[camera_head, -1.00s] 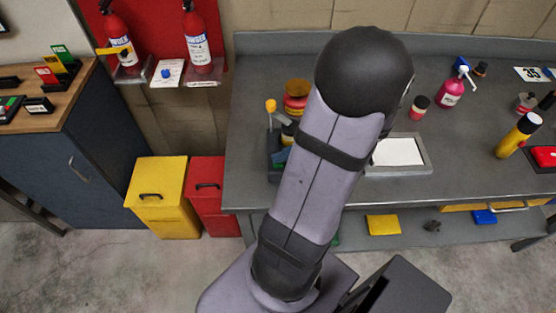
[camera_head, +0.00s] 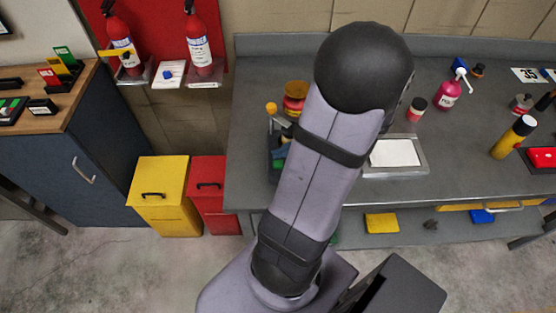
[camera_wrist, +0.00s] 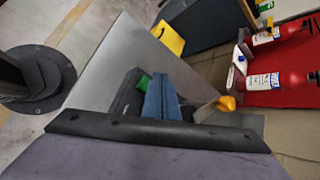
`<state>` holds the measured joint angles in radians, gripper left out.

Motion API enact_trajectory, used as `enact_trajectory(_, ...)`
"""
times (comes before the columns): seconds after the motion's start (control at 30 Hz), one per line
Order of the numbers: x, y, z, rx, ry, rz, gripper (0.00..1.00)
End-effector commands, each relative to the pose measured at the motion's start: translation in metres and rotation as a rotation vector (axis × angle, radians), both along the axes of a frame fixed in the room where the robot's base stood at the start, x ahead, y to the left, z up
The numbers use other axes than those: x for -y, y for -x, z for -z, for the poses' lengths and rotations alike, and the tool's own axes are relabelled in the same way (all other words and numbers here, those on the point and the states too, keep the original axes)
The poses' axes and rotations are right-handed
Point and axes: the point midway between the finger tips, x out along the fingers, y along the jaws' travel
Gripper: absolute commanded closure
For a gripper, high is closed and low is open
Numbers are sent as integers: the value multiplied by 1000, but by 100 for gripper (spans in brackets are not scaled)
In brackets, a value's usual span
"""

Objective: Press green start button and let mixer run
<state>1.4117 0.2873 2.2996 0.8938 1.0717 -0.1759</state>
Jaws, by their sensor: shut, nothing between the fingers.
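I can make out neither a mixer nor a green start button in either view. In the head view my raised arm hides the middle of the grey bench (camera_head: 465,130), and my gripper does not show. In the wrist view a lavender link of mine with a dark band fills the bottom, and no fingertips show. Beyond it are a blue item (camera_wrist: 160,97) and a green item (camera_wrist: 143,82) in a dark caddy (camera_wrist: 127,97), with an orange-tipped handle (camera_wrist: 226,103) to their right.
A pink pump bottle (camera_head: 448,95), a yellow-and-black can (camera_head: 513,138) and a framed white pad (camera_head: 395,153) are right of my arm. An orange jar (camera_head: 296,90) is at its left. Yellow (camera_head: 163,198) and red (camera_head: 208,203) bins stand on the floor.

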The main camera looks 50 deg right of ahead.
Motion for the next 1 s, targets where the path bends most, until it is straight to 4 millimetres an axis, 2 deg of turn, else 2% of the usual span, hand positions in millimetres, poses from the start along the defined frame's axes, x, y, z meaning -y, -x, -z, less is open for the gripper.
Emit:
enact_trajectory(0.1, 0, 0, -15, 0, 1, -1, 100)
enact_trajectory(0.4, 0, 0, -39, 0, 1, -1, 100)
enact_trajectory(1.0, 0, 0, -40, 0, 0, 0, 100)
